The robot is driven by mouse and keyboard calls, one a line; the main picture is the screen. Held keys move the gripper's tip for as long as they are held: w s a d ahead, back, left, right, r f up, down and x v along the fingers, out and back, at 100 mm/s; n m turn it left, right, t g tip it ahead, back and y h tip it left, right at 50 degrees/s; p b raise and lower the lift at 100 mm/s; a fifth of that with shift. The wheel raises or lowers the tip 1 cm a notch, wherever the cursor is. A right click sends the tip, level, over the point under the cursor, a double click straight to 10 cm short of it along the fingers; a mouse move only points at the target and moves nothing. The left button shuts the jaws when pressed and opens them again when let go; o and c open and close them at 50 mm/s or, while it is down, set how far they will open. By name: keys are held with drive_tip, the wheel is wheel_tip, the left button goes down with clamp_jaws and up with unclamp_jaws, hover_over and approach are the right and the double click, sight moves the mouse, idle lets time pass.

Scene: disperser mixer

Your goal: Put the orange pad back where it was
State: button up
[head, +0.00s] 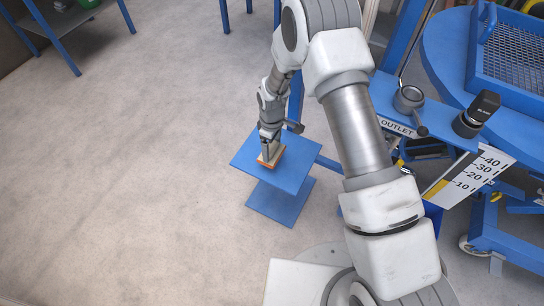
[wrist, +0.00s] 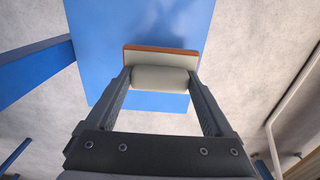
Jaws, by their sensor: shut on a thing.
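The orange pad (wrist: 160,49) shows in the wrist view as an orange edge with a pale, cream-coloured block on its near side between the fingers. My gripper (wrist: 160,78) is shut on this pad, with one finger at each side of the pale part. In the head view the pad (head: 270,160) is at the small blue platform (head: 255,142), under my gripper (head: 270,148). I cannot tell whether the pad touches the platform. The gripper hides part of the pad.
A lower blue plate (head: 280,203) is below the platform. To the right stand a blue panel marked OUTLET (head: 398,128), a black-capped knob (head: 480,112) and a scale plate (head: 468,180). A blue shelf (head: 62,22) is at the far left. The floor to the left is clear.

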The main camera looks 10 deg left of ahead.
sight(272, 155)
drive_tip(key=shift+f+b, duration=0.6)
drive_tip(key=shift+f, duration=1.65)
drive_tip(key=shift+f, duration=0.2)
drive_tip(key=o, duration=1.1)
drive_tip(key=shift+c, duration=0.2)
wheel_tip(272, 155, up, 12)
drive_tip(key=p, duration=0.3)
drive_tip(key=shift+r+p, duration=0.2)
drive_tip(key=shift+p, duration=0.15)
